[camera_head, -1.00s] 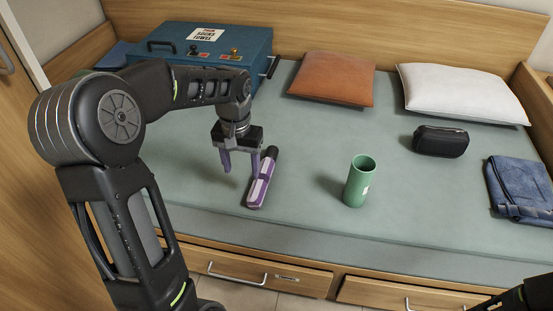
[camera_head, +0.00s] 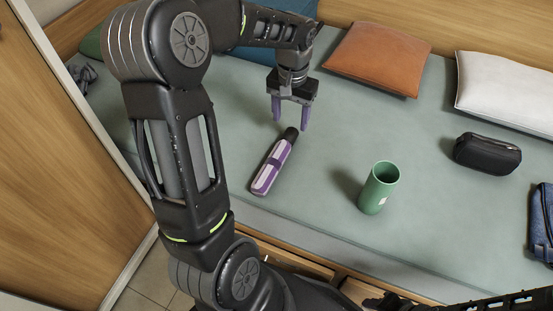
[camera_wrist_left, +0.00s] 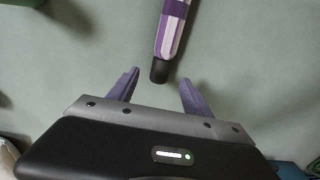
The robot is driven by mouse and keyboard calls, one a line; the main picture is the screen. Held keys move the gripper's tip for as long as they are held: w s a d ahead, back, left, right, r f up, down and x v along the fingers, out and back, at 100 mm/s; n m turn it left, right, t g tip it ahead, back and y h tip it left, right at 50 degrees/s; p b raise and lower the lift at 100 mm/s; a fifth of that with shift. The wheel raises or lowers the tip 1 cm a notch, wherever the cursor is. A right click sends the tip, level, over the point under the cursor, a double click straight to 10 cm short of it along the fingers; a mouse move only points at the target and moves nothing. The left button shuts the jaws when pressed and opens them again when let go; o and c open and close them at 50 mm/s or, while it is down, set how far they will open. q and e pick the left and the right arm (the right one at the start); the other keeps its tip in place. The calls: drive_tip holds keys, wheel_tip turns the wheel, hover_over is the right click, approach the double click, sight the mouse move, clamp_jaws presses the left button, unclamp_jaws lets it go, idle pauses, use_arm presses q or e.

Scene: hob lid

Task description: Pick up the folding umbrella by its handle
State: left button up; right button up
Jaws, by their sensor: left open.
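The folding umbrella (camera_head: 271,171) is purple and white with a black handle (camera_head: 291,134). It lies on the green bed cover, its handle end pointing away toward the back. My left gripper (camera_head: 290,123) is open, its two purple fingers pointing down close to the black handle. In the left wrist view, the umbrella (camera_wrist_left: 173,30) comes in from the top, and its black handle (camera_wrist_left: 159,71) ends just ahead of the gap between the open fingers (camera_wrist_left: 157,88). Nothing is between the fingers.
A green cup (camera_head: 379,187) stands right of the umbrella. A black case (camera_head: 487,153), folded blue cloth (camera_head: 542,222), white pillow (camera_head: 505,88) and orange cushion (camera_head: 377,58) lie farther right and back. The bed cover around the umbrella is clear.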

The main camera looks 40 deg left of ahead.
sight(288, 135)
use_arm(q)
drive_tip(key=shift+f, duration=0.85)
drive_tip(key=f+b, duration=0.1)
drive_tip(key=f, duration=0.1)
drive_tip(key=f+b, duration=0.1)
drive_tip(key=f, duration=0.2)
drive_tip(key=shift+s+a+f, duration=0.1)
drive_tip(key=shift+s+f, duration=0.05)
drive_tip(key=shift+s, duration=0.05)
drive_tip(key=shift+c, duration=0.6)
clamp_jaws()
